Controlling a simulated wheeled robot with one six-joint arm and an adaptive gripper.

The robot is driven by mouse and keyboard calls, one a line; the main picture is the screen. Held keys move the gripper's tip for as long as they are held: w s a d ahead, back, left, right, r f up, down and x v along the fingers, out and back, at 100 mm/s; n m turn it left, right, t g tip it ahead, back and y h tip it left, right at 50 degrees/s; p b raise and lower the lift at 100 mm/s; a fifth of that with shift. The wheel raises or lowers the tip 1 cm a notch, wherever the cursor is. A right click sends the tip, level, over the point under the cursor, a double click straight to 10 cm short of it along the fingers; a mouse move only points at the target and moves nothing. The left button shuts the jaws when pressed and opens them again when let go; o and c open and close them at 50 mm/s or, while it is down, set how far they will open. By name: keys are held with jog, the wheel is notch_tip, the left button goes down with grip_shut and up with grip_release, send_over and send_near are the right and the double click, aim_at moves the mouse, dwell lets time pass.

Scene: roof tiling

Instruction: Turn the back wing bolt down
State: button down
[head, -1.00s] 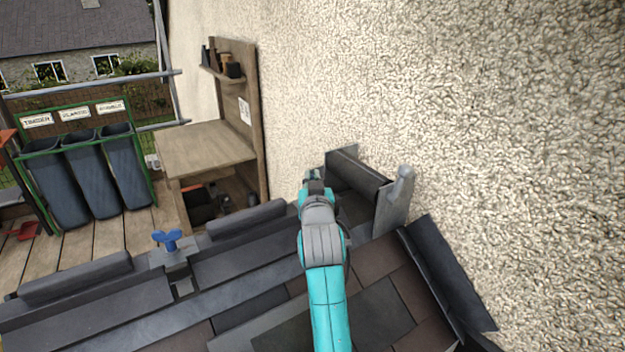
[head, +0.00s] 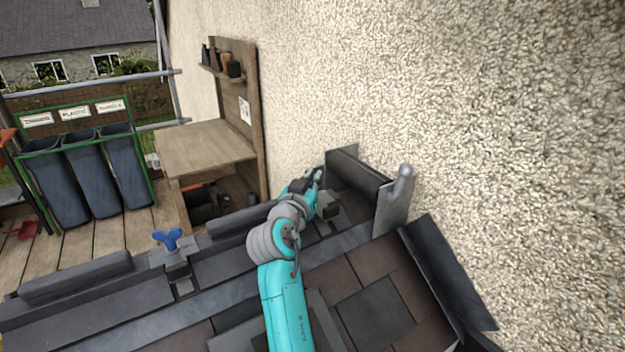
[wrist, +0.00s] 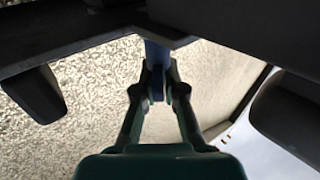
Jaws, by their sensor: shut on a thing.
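The back wing bolt (wrist: 154,54) shows as a narrow blue part in the wrist view, between the fingertips of my gripper (wrist: 158,86). The gripper's two fingers are shut on it. In the head view my gripper (head: 314,182) is at the wall end of the roof ridge, and that bolt cannot be made out there. A second blue wing bolt (head: 167,239) stands upright on a grey clamp further left along the ridge, apart from my gripper.
A dark rounded ridge piece (head: 358,176) and a grey upright bracket (head: 396,200) are close right of the gripper, near the rough wall (head: 480,110). A wooden workbench (head: 205,148) and dark bins (head: 90,175) stand beyond the ridge.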

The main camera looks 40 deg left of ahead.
jog(key=shift+r, duration=0.35)
jog(key=c, duration=1.5)
grip_release()
jog(key=shift+o, duration=1.2)
jog(key=shift+f, duration=0.15)
jog(key=v, duration=1.2)
